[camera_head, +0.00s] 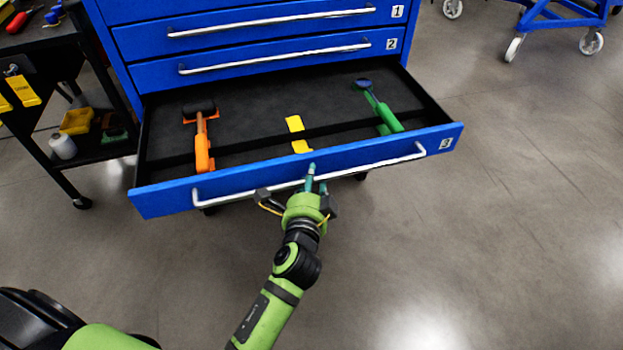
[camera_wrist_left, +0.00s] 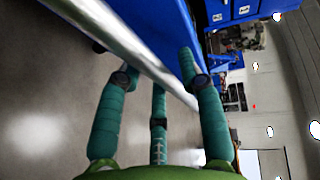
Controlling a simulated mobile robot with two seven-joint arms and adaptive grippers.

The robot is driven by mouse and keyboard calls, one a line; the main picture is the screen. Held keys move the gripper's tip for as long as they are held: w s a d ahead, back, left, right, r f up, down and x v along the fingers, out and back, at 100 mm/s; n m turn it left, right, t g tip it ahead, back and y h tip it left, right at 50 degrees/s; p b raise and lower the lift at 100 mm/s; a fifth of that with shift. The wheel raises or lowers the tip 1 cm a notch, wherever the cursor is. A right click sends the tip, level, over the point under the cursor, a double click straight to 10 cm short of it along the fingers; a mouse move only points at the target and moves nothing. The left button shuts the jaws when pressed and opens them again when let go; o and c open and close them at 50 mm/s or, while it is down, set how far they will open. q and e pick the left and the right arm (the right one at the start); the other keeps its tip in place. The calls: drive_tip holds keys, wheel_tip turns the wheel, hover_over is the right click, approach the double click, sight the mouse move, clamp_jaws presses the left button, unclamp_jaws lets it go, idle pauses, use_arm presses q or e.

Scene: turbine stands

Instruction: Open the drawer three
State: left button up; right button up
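Drawer three (camera_head: 296,176) of the blue cabinet, marked 3, is pulled well out, and its dark inside shows. Its silver handle (camera_head: 377,164) runs along the blue front. My left gripper (camera_head: 316,178) is at the middle of this handle, its teal fingers reaching up to the bar. In the left wrist view, the handle (camera_wrist_left: 125,50) runs slantwise past the spread fingers (camera_wrist_left: 158,90), with fingers on both sides of it. The fingers look apart, not closed tightly on the bar; exact contact is unclear. My right gripper is not in view.
An orange-handled mallet (camera_head: 202,148), a yellow piece (camera_head: 296,132) and a green-handled tool (camera_head: 382,112) lie in the drawer. Drawers one (camera_head: 270,21) and two (camera_head: 280,60) above are shut. A black cart (camera_head: 100,148) stands at left.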

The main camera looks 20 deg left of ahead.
use_arm(q)
drive_tip(key=v, duration=1.2)
drive_tip(key=shift+r, duration=0.1)
idle(0.4)
